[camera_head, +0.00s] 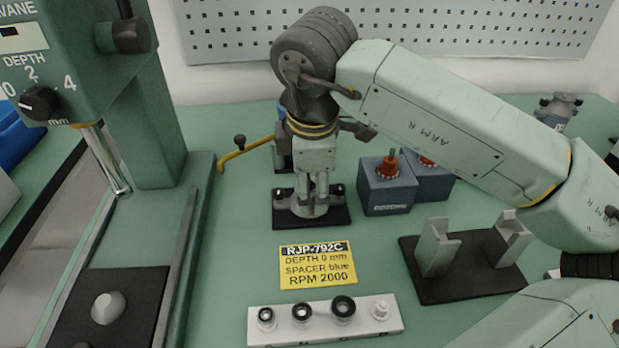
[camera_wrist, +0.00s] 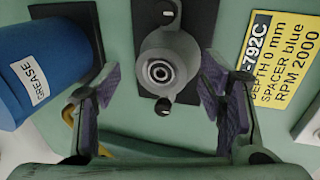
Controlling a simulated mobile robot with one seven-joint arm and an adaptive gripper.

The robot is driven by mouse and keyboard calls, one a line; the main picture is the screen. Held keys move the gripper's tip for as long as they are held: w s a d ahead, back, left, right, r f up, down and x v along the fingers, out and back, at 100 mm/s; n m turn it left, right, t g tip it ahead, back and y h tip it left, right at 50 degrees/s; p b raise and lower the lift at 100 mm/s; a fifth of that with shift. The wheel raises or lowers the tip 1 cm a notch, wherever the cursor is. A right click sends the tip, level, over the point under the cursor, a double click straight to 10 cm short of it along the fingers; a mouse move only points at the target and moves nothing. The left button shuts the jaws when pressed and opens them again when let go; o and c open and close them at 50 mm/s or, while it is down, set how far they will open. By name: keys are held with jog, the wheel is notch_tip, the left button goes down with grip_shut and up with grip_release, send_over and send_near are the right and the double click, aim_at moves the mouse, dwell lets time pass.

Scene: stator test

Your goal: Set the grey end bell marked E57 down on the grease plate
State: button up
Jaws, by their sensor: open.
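A grey end bell with two ears (camera_head: 293,206) sits on a small black plate (camera_head: 341,220) in the middle of the bench. In the wrist view, the end bell (camera_wrist: 160,44) shows its round bore face-on, and the black plate (camera_wrist: 142,12) lies beneath it. No E57 mark is readable. My gripper (camera_head: 312,196) points down over the end bell. In the wrist view my gripper (camera_wrist: 160,100) is open, one finger on each side; contact cannot be told.
A green press (camera_head: 150,110) stands left, with a grey dome (camera_head: 108,308) on its base. Blue boxes (camera_head: 388,188), a dark stand (camera_head: 465,285) and another grey eared part (camera_head: 560,106) lie right. A yellow card (camera_head: 318,266) and a pale parts tray (camera_head: 280,335) are in front.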

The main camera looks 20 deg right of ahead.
jog(key=v, duration=0.7)
jog(key=shift+s+r, duration=0.1)
jog(key=shift+r, duration=0.15)
jog(key=shift+s+f, duration=0.1)
dwell(0.5)
